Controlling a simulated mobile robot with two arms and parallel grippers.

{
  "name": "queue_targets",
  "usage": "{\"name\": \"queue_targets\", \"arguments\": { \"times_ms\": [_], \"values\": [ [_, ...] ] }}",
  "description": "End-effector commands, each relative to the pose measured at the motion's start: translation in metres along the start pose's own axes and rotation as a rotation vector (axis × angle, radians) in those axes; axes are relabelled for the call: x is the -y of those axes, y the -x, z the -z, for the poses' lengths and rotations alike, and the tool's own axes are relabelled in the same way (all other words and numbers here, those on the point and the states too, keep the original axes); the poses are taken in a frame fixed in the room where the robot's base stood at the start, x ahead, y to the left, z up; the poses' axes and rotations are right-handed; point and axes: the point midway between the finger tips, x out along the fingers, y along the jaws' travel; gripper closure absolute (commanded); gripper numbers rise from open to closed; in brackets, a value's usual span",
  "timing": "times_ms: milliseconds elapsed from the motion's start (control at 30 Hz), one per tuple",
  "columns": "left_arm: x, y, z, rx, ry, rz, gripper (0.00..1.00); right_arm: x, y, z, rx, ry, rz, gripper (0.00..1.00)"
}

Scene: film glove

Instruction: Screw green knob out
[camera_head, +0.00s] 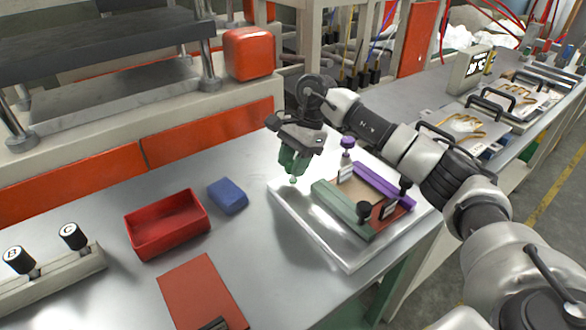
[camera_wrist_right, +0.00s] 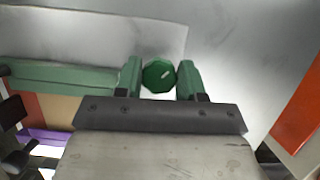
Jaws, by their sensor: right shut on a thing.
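The green knob (camera_wrist_right: 158,75) is an angular, dark green head with a pale mark on top. It sits between the two green fingers of my right gripper (camera_wrist_right: 160,82) in the wrist view, and the gripper is shut on it. In the head view my right gripper (camera_head: 293,165) points down over the left corner of the metal plate (camera_head: 345,255). My left gripper is not in view.
The plate carries a green bar (camera_head: 343,210), a purple bar (camera_head: 385,184), a purple knob (camera_head: 347,143) and black knobs (camera_head: 365,209). To the left are a red bin (camera_head: 165,245), a blue block (camera_head: 228,196) and a red sheet (camera_head: 200,290). Bare table lies between them.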

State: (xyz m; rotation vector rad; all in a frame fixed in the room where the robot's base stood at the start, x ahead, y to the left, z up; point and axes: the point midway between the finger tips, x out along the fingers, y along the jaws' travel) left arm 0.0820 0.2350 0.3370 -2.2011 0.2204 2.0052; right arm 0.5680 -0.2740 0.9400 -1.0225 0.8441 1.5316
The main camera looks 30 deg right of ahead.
Motion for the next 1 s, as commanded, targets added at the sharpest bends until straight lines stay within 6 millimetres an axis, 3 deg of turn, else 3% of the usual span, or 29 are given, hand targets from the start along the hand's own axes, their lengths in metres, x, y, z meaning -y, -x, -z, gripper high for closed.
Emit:
{"name": "queue_targets", "arguments": {
  "times_ms": [500,1000],
  "values": [
    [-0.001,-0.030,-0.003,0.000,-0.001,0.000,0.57,0.000,-0.001,0.000,-0.001,0.412,-0.169,0.85],
    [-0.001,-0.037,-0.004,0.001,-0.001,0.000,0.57,0.000,0.000,0.000,-0.001,0.581,-0.241,0.85]
  ]
}}
